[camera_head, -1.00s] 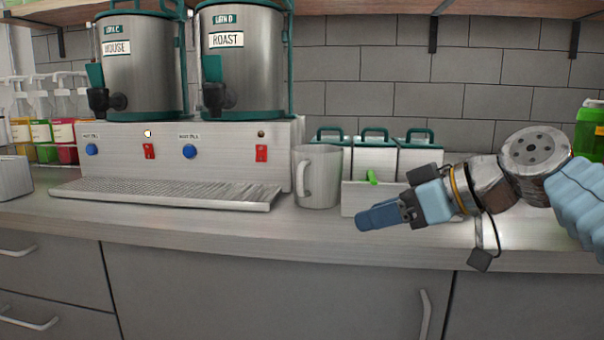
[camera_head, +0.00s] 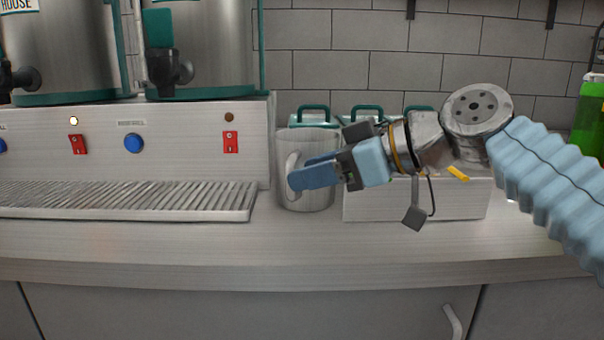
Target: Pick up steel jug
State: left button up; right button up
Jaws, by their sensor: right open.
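The steel jug (camera_head: 309,143) stands upright on the counter, just right of the dispenser base, with its handle on its left front side. My right gripper (camera_head: 294,180) is open, its blue fingers in front of the jug and overlapping the handle in the picture. I cannot tell whether a finger touches the handle. The fingers hide part of the jug's middle and handle. My left gripper is not in view.
The dispenser base with its ribbed drip tray (camera_head: 130,214) is left of the jug. A box with teal-handled lidded containers (camera_head: 372,210) stands close on the right. A green bottle (camera_head: 590,120) is at far right. The counter front (camera_head: 300,250) is clear.

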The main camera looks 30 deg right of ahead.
jog(key=p+x, duration=0.1)
jog(key=x, duration=0.5)
jog(key=shift+w, duration=0.15)
grip_shut()
jog(key=shift+r, duration=0.1)
